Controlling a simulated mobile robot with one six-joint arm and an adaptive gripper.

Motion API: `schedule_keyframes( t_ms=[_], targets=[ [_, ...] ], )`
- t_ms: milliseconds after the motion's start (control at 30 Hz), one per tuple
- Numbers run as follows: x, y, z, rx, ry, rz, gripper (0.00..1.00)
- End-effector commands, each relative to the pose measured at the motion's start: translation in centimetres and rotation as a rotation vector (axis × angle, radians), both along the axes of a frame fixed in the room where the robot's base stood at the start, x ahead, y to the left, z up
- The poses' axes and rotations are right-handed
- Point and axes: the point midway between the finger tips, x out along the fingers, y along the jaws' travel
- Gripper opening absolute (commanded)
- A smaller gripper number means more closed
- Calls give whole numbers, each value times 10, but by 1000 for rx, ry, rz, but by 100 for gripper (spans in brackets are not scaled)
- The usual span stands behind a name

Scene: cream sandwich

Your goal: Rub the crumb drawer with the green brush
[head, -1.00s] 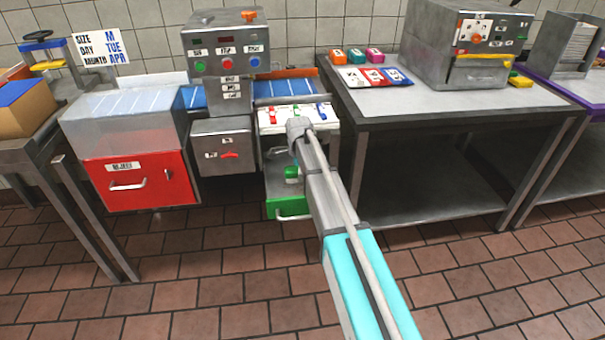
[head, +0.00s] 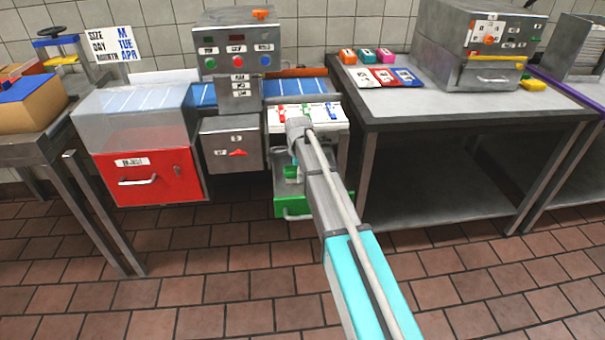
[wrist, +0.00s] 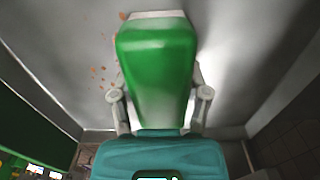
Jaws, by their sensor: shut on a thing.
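The crumb drawer (head: 293,207) is pulled out under the white-topped unit, with a green front and a grey metal inside. Its grey floor (wrist: 75,60) fills much of the wrist view. The green brush (wrist: 155,60) is in my gripper (wrist: 160,97), with one finger on each side of it. Its pale far edge is at or close to the drawer floor; I cannot tell if it touches. Brown crumbs (wrist: 101,69) lie left of the brush. In the head view the brush (head: 291,171) shows small inside the drawer, and my arm hides most of my gripper.
A red reject bin (head: 150,180) and a grey box with a red handle (head: 232,155) stand left of the drawer. A steel table (head: 450,108) stands close on the right. Tiled floor in front is clear.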

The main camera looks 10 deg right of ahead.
Motion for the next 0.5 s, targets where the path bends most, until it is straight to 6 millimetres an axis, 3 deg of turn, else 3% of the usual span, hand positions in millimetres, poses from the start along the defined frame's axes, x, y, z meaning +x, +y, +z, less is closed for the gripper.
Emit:
schedule_keyframes(
  t_ms=[200, 500],
  targets=[
    [0, 12, 1, 0, 0, 1, 23],
    [0, 14, 1, -1, 0, 0, 23]
  ],
)
